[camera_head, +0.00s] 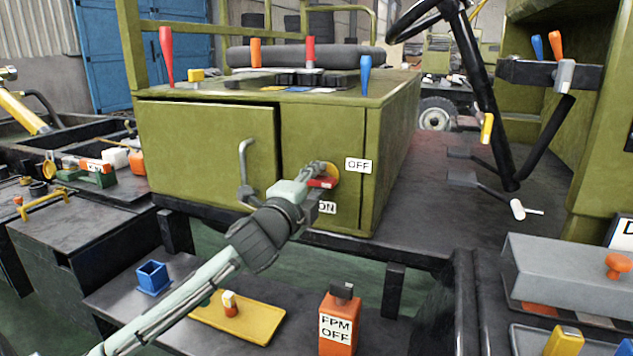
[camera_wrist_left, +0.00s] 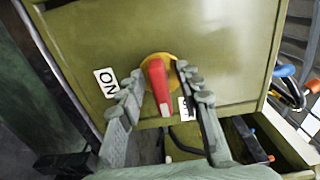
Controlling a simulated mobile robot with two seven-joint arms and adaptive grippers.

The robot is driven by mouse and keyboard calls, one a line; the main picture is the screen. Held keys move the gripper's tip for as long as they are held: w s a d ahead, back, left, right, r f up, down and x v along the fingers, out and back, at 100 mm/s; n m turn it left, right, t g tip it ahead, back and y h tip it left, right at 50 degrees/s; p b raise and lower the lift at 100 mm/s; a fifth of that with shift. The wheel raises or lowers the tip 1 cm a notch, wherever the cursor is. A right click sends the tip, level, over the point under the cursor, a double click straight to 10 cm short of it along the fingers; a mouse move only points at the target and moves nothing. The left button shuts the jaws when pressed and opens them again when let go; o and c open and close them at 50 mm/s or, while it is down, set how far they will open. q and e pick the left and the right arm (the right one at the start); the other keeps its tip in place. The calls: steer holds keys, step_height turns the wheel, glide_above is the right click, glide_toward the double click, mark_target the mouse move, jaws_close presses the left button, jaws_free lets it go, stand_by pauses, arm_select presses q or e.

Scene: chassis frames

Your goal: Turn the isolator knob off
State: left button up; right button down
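The isolator knob has a red handle (camera_head: 322,183) on a round yellow plate (camera_head: 333,172), set in the front of the olive-green box. An OFF label (camera_head: 359,165) is to its right, and an ON label (camera_head: 327,207) is below it, partly covered by my gripper. My left gripper (camera_head: 318,178) is at the knob. In the left wrist view, the red handle (camera_wrist_left: 158,86) lies between the two open fingers (camera_wrist_left: 160,82), with a visible gap on each side. There the ON label (camera_wrist_left: 106,82) is left, and the OFF label is mostly behind the right finger. My right gripper is not in view.
A bent metal door handle (camera_head: 243,172) stands out left of the knob. Coloured levers, including a blue one (camera_head: 366,74), rise from the box top. Below are a yellow tray (camera_head: 262,322) and an orange FPM OFF block (camera_head: 338,325). Black pedals are on the right floor.

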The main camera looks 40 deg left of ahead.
arm_select(q)
steer(key=v, duration=0.7)
steer(key=shift+s, duration=0.25)
stand_by(0.4)
